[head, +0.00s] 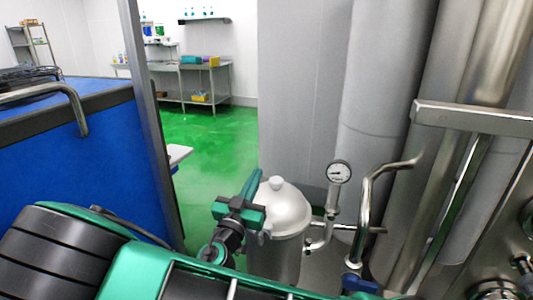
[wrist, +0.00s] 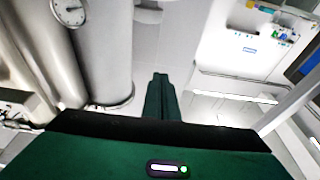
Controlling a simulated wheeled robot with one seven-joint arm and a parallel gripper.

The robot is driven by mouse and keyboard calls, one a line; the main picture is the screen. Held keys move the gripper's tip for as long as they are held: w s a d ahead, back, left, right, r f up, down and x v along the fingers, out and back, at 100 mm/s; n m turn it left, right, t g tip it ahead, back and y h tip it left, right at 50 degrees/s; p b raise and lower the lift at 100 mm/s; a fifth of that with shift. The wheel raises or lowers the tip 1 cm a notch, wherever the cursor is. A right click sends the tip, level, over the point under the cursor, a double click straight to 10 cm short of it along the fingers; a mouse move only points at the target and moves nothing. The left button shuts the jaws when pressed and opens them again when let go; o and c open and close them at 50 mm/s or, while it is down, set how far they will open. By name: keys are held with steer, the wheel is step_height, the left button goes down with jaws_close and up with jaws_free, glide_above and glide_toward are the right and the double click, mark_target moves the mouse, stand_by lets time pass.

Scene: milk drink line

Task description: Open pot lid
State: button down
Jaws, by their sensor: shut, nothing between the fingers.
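The pot (head: 275,258) is a steel cylinder standing upright at the lower middle of the head view. Its domed lid (head: 290,207) sits on top with a round knob (head: 277,183), and it looks closed. My green gripper (head: 255,176) is just left of the lid, with its fingers pointing up and slightly right. It overlaps the lid's left edge in the picture; I cannot tell whether it touches. In the wrist view my gripper's fingers (wrist: 160,76) are together and empty. I cannot make out the lid there.
A pressure gauge (head: 339,173) on a pipe and a bent steel pipe (head: 366,205) stand right of the pot. Large grey columns (head: 385,90) rise behind. A blue-sided unit (head: 80,150) is at left. Green floor (head: 205,140) lies open toward a steel table (head: 190,68).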

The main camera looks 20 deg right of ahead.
steer(key=x, duration=1.4)
steer(key=shift+s+a, duration=0.1)
steer(key=shift+s, duration=0.05)
stand_by(1.1)
